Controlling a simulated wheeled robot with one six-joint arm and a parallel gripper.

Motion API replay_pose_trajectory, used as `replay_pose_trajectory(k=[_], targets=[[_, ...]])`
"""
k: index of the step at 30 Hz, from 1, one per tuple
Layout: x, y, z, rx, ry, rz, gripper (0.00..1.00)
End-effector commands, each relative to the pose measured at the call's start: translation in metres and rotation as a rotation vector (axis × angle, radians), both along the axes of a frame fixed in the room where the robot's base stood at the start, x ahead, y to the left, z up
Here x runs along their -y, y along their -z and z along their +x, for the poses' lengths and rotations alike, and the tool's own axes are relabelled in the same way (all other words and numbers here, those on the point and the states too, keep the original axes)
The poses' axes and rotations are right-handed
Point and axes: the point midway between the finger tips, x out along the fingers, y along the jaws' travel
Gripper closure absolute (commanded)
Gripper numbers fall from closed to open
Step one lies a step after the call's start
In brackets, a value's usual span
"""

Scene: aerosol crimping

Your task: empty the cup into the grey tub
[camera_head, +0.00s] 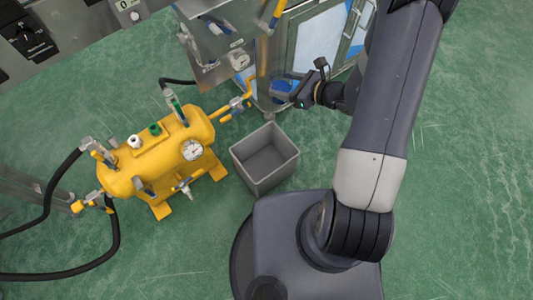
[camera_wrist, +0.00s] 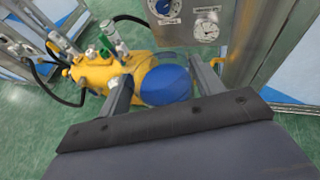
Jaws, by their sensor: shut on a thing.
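The grey tub (camera_head: 236,165) stands open on the green floor in the head view, and its visible inside looks empty. My gripper (camera_head: 284,86) is behind the tub and to its upper right in that view, raised beside the metal cabinet. It is shut on the blue cup (camera_head: 283,88), which is small and partly hidden there. In the wrist view the cup (camera_wrist: 166,86) shows as a round blue shape between the two fingers of my gripper (camera_wrist: 162,84). I cannot tell its tilt or what is inside it. The tub is not visible in the wrist view.
A yellow tank (camera_head: 150,160) with a gauge, valves and black hoses stands left of the tub. A metal cabinet (camera_head: 215,45) with gauges stands behind, close to my gripper. A yellow-handled valve pipe (camera_head: 236,103) juts between tank and cabinet. Green floor is clear at the right.

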Motion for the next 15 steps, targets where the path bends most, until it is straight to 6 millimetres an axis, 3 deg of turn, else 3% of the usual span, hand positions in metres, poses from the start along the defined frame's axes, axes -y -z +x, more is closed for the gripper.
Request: replay_pose_trajectory(k=[1, 15], targets=[[-0.004, 0.027, -0.003, -0.001, 0.001, 0.002, 0.64], [-0.034, 0.151, -0.028, -0.002, 0.015, 0.001, 0.64]])
